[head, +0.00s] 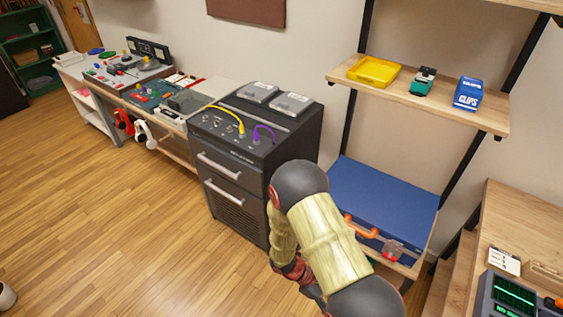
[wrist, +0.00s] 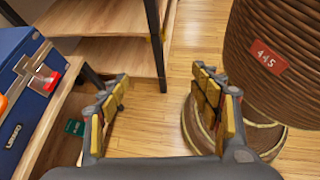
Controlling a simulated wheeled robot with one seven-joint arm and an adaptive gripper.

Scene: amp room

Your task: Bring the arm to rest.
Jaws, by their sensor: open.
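My arm reaches down across the lower middle of the head view, in front of the shelf unit, with its end mostly out of sight there. In the wrist view my gripper (wrist: 163,100) is open, its two yellow-padded fingers wide apart. Nothing is between the fingers; wooden floor shows through the gap. The blue case (wrist: 30,90) on the lower shelf is to the left of the fingers. A large brown ribbed cylinder marked "445" (wrist: 275,55) is close to the right finger, and I cannot tell whether they touch.
In the head view, the blue case (head: 380,198) lies on the low shelf beside the black amp cabinet (head: 245,150). A higher shelf (head: 440,105) holds a yellow tray (head: 374,71) and a blue clips box (head: 468,94). A desk (head: 515,220) stands at right. Floor at left (head: 100,220) is clear.

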